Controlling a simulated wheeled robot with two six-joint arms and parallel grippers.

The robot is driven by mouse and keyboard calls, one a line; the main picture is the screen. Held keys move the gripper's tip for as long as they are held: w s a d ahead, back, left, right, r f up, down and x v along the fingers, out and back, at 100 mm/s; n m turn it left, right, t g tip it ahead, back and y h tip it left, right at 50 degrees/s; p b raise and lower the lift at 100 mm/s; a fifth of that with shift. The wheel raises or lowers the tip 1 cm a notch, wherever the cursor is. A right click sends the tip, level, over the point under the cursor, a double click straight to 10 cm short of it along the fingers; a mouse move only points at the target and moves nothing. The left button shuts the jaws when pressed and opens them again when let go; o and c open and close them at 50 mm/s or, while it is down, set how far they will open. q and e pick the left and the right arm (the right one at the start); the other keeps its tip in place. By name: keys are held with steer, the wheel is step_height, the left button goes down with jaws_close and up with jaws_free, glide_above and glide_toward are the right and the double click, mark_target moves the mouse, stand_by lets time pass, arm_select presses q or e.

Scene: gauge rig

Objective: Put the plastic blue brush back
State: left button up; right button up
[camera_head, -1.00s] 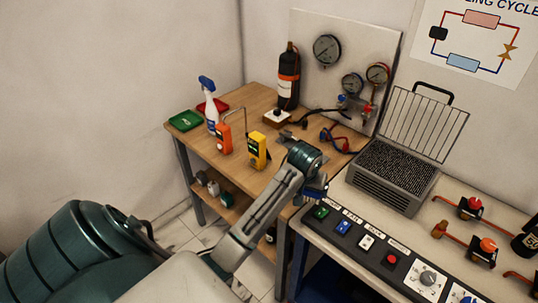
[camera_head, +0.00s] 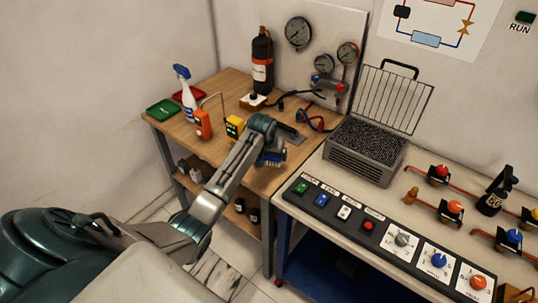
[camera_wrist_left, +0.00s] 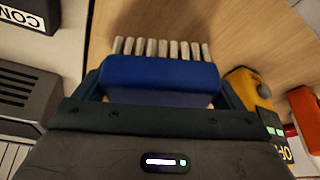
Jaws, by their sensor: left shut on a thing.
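My left gripper (camera_head: 270,158) is shut on the blue brush (camera_head: 274,164) over the right part of the wooden bench (camera_head: 215,95). In the left wrist view the brush (camera_wrist_left: 160,75) has a plain blue block and a row of pale bristle tufts pointing away from the wrist. The left gripper's fingers (camera_wrist_left: 160,90) close on its two ends. In the head view my wrist hides most of the brush, so its exact height over the bench is unclear. My right gripper is not in view.
A yellow meter (camera_head: 234,128) stands just left of the gripper, with an orange meter (camera_head: 203,125) and spray bottle (camera_head: 187,95) beyond. A wire-lidded grey basket (camera_head: 365,155) stands right, behind the button panel (camera_head: 345,212).

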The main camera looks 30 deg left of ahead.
mark_target(269, 156)
arm_select(q)
steer(key=shift+w+a+f, duration=0.1)
steer(key=shift+w+a, duration=0.15)
steer(key=shift+w, duration=0.2)
steer(key=shift+w+a, duration=0.2)
steer(key=shift+w, duration=0.25)
steer(key=shift+w+f, duration=0.1)
steer(key=shift+f, duration=0.05)
step_height(269, 156, down, 3)
steer(key=shift+r+p, duration=0.1)
steer(key=shift+p, duration=0.95)
steer(key=shift+f, duration=0.35)
steer(key=o, duration=0.7)
steer(key=shift+s+r, duration=0.2)
steer(key=shift+r, duration=0.25)
steer(key=b+v, duration=0.2)
steer(key=v, duration=0.8)
steer(key=shift+s+d+r, duration=0.1)
steer(key=shift+s+r, duration=0.15)
steer(key=shift+r, duration=0.25)
